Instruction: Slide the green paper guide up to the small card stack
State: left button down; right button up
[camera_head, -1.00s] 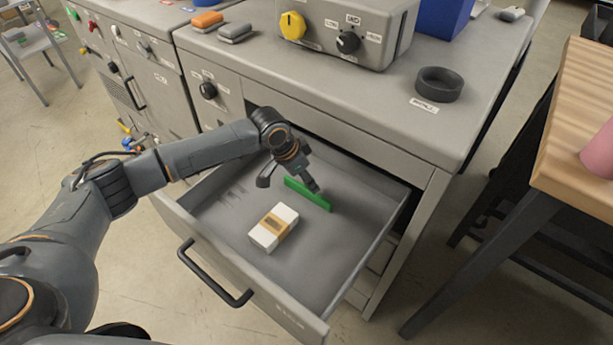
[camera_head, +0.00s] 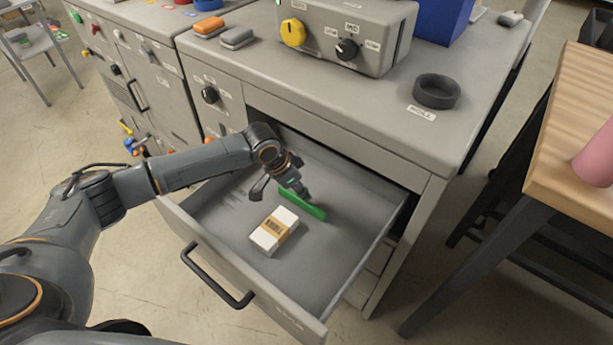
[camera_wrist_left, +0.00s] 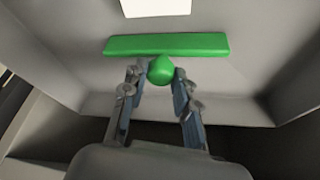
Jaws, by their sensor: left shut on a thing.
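The green paper guide (camera_head: 312,209) lies in the open drawer, just behind the small card stack (camera_head: 269,237). The stack is white with a tan band. In the left wrist view, the guide (camera_wrist_left: 205,44) is a long bar with a round green knob (camera_wrist_left: 160,69), and the white end of the card stack (camera_wrist_left: 155,8) shows beyond it. A narrow gap separates guide and stack there. My left gripper (camera_head: 283,194) reaches down into the drawer, its fingers shut on the guide's knob. My right gripper is not in view.
The grey drawer (camera_head: 310,275) has raised walls around the guide and stack, with bare floor to their right. The cabinet top (camera_head: 375,115) overhangs behind, carrying a dark ring (camera_head: 437,92) and a control box (camera_head: 350,35). A wooden table (camera_head: 570,150) stands at right.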

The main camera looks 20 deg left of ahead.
aim_at(290, 213)
pick_arm(q)
jog(key=s+p, duration=0.1)
jog(key=s, duration=0.1)
jog(key=s+a+p, duration=0.2)
jog(key=s, duration=0.1)
jog(key=shift+s+r, duration=0.15)
jog(key=shift+s, duration=0.15)
jog(key=shift+s+a, duration=0.2)
jog(key=shift+s, duration=0.25)
jog(key=shift+f, duration=0.2)
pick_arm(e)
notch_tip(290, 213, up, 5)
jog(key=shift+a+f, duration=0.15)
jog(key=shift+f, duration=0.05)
pick_arm(q)
jog(key=c, duration=1)
grip_release()
jog(key=shift+r, duration=0.1)
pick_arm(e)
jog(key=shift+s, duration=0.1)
pick_arm(q)
jog(key=v, duration=1.2)
jog(key=shift+w, duration=0.1)
